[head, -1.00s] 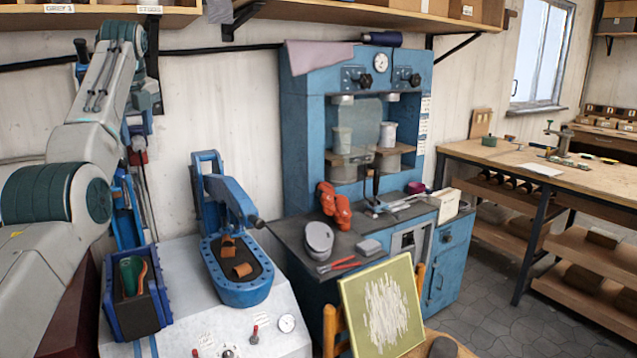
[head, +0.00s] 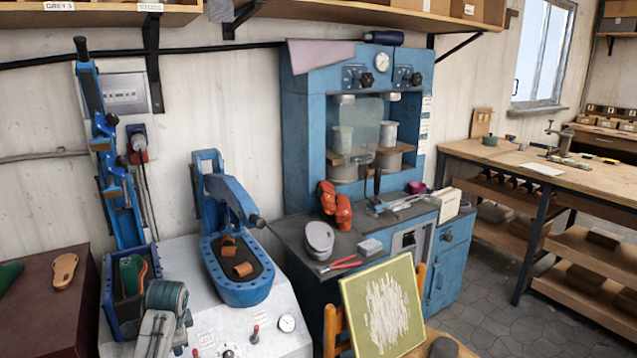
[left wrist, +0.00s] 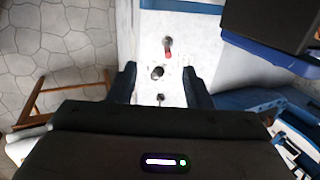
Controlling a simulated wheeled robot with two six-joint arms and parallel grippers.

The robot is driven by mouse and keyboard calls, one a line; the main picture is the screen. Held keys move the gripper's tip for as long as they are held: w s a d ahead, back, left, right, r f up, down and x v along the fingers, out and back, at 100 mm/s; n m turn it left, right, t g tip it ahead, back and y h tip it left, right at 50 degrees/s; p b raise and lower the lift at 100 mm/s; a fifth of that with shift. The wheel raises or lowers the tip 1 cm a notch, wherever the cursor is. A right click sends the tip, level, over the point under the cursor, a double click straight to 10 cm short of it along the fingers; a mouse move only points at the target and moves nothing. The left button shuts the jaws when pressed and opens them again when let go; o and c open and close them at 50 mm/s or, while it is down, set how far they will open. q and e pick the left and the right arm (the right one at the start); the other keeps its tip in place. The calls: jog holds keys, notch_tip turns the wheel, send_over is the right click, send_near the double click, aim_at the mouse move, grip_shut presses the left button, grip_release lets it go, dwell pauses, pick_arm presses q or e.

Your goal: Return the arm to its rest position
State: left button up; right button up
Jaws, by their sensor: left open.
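My left arm (head: 165,308) shows only in part at the lower left of the head view, low in front of the white machine cabinet (head: 270,340). In the left wrist view my left gripper (left wrist: 160,82) is open. Its two dark fingers are spread wide with nothing between them. Beyond and between them is the white panel with a red-tipped lever (left wrist: 167,47) and dark knobs (left wrist: 157,72). The left gripper's fingers are not visible in the head view. My right gripper is in neither view.
A blue crate (head: 112,325) holding a green and tan item stands close to my arm. A blue sole press (head: 238,290) with brown straps is beside it. A dark red cabinet (head: 45,315) bears a tan sole (head: 64,271). A wooden chair (left wrist: 60,98) stands left in the wrist view.

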pick_arm(q)
jog(key=s+d+f+n, duration=0.25)
jog(key=s+f, duration=0.55)
jog(key=s, duration=0.4)
jog(key=s+d+n+h, duration=0.1)
jog(key=s+d+n, duration=0.25)
jog(key=s, duration=1.15)
jog(key=s+d+n+h, duration=0.15)
jog(key=s+n, duration=0.35)
jog(key=s, duration=1)
notch_tip(320, 180, down, 29)
jog(key=a+g, duration=0.1)
jog(key=a, duration=0.1)
jog(key=s+a+f+g, duration=0.1)
jog(key=s+f, duration=1.7)
jog(key=f, duration=0.2)
jog(key=shift+a+f+y, duration=0.2)
jog(key=shift+a+y, duration=0.15)
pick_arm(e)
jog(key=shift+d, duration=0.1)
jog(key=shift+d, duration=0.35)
